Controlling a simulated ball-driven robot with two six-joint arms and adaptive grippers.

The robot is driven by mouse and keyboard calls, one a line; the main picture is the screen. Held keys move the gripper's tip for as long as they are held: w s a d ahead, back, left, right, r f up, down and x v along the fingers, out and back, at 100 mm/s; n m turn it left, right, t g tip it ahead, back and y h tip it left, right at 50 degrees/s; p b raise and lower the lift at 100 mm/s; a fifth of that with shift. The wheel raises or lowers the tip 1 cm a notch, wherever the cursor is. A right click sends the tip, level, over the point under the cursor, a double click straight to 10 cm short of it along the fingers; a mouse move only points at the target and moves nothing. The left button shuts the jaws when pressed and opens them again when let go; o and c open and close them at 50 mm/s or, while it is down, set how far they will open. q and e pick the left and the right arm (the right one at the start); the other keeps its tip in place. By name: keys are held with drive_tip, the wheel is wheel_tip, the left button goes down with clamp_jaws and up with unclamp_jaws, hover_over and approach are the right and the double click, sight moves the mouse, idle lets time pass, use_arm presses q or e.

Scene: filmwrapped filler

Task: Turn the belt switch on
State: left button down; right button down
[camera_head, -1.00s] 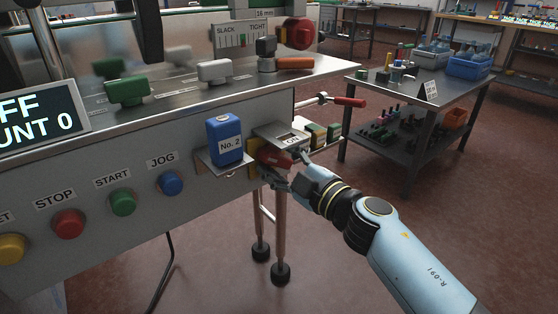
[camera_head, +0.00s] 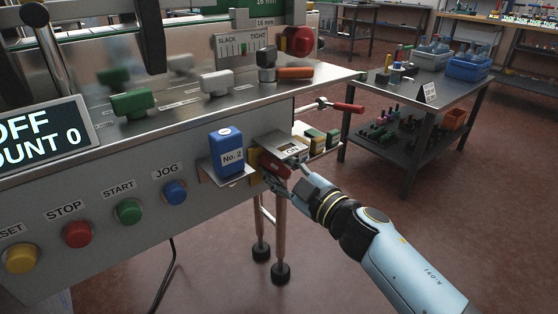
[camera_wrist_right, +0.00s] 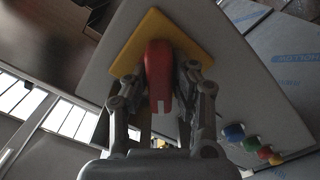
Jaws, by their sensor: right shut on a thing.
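The belt switch has a red handle (camera_head: 274,166) on a yellow plate (camera_head: 254,160), at the right end of the machine's front panel. A label reading "ON" (camera_head: 292,151) sits just above and to the right of it. My right gripper (camera_head: 280,175) is shut on the red handle. In the right wrist view the handle (camera_wrist_right: 158,75) stands between the two fingers (camera_wrist_right: 160,100), in front of the yellow plate (camera_wrist_right: 180,35). The display (camera_head: 38,132) reads "OFF" and "COUNT 0". The left gripper is not clearly visible.
A blue "No. 2" container (camera_head: 227,152) stands on a small bracket just left of the switch. Yellow, red, green and blue buttons line the panel, including the blue JOG button (camera_head: 175,192). A red-tipped lever (camera_head: 346,107) sticks out at the right.

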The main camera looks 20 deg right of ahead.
drive_tip(key=m+p, duration=0.4)
drive_tip(key=shift+r, duration=0.2)
drive_tip(key=m+p, duration=0.2)
drive_tip(key=m, duration=0.1)
drive_tip(key=shift+f+m+p, duration=0.15)
drive_tip(key=shift+m+p, duration=0.15)
drive_tip(key=shift+p, duration=0.1)
drive_tip(key=shift+m, duration=0.3)
drive_tip(key=shift+f, duration=0.15)
drive_tip(key=c, duration=1.1)
unclamp_jaws()
drive_tip(key=shift+s, duration=0.1)
drive_tip(key=v, duration=1.2)
